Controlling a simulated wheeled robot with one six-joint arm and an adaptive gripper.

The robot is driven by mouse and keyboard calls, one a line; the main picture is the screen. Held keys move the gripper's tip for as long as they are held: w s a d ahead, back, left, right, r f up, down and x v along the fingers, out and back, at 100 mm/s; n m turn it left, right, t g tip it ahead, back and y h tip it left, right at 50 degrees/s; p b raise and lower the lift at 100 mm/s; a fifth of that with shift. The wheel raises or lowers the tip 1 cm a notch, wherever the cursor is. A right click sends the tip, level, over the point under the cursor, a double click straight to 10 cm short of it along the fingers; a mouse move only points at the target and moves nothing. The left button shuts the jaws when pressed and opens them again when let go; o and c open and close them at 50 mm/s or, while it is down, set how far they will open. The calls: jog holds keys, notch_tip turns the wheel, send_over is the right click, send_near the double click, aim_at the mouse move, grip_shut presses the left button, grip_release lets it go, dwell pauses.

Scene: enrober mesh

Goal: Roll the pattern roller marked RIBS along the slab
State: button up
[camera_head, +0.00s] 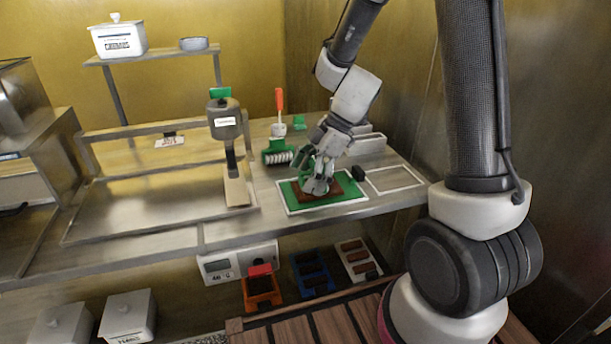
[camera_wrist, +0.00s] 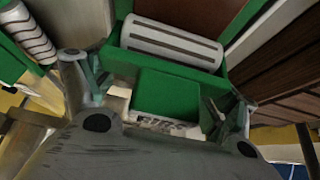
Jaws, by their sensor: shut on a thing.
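My gripper (camera_head: 318,182) is shut on a green-framed pattern roller (camera_wrist: 172,62), which shows in the wrist view with a white cylinder marked by straight dark lines. A pale label between the fingers is partly hidden; its letters look like RIBS. The brown slab (camera_head: 349,184) lies on a green mat (camera_head: 293,199) inside a white outline on the bench. My gripper is low over the slab and hides part of it in the head view. I cannot tell whether the roller touches the slab.
Another green roller (camera_head: 278,154) with slanted grooves stands behind the mat; it also shows in the wrist view (camera_wrist: 28,36). A grey dispenser (camera_head: 225,118) stands to the left. An empty white outline (camera_head: 413,182) lies right of the mat. A grey bin (camera_head: 369,145) is behind it.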

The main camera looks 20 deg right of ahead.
jog(key=shift+d, duration=2.45)
dwell(0.7)
notch_tip(320, 180, up, 7)
dwell(1.1)
dwell(0.5)
